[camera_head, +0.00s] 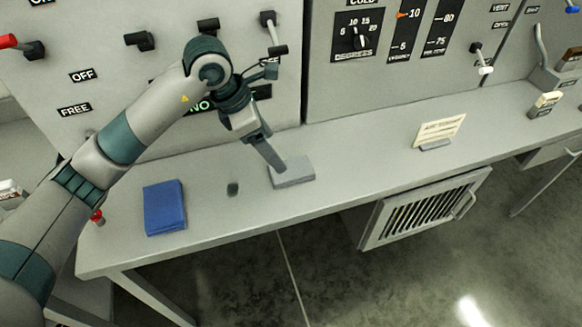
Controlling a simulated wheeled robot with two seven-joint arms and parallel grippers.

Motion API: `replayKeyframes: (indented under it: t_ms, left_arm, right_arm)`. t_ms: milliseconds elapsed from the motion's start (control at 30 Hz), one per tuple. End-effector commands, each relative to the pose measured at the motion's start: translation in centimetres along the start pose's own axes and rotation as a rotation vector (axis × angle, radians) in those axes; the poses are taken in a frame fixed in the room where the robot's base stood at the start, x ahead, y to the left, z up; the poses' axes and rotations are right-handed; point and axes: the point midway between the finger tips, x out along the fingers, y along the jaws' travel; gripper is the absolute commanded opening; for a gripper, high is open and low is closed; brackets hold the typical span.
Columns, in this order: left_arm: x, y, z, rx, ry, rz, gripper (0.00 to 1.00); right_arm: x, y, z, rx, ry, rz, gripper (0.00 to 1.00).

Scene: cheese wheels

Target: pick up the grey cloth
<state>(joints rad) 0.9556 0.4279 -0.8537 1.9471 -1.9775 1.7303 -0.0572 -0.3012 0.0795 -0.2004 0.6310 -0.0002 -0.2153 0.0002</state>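The grey cloth (297,178) lies as a flat folded block on the grey worktop, near the middle of the picture. My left gripper (281,168) points down at it, and its fingertips are over or on the cloth's upper left part. I cannot tell whether they touch it. The fingers show as one narrow strip, so I cannot see whether they are open or shut. My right gripper is not in view.
A folded blue cloth (165,208) lies left on the worktop (350,165). A small dark object (232,188) sits between the cloths. A sign (440,132) stands to the right. The panel with levers and knobs rises behind. A slatted door (420,208) is below the worktop.

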Motion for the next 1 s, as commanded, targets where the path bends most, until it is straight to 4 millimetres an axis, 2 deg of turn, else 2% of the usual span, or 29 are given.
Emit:
replayKeyframes:
  t_ms: [33, 200, 333, 500, 767, 1000]
  left_arm:
    - [0.6, -0.1, 0.1, 0.000, 0.001, -0.004, 0.77]
    - [3.4, -0.1, 0.1, 0.000, 0.002, -0.004, 0.77]
    - [4.8, 0.0, 0.1, 0.000, 0.000, -0.002, 0.77]
    - [5.5, 0.0, 0.0, 0.001, 0.001, 0.000, 0.77]
    - [5.5, 0.0, 0.0, 0.001, 0.001, 0.000, 0.77]
    - [6.7, 0.2, 0.3, -0.001, 0.001, -0.003, 0.77]
  right_arm:
    - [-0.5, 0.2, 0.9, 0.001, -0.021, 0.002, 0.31]
    - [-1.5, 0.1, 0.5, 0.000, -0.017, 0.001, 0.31]
    - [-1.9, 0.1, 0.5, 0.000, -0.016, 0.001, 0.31]
    - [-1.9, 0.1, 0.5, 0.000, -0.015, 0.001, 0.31]
    - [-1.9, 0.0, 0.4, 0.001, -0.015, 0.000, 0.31]
    - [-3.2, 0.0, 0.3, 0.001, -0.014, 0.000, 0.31]
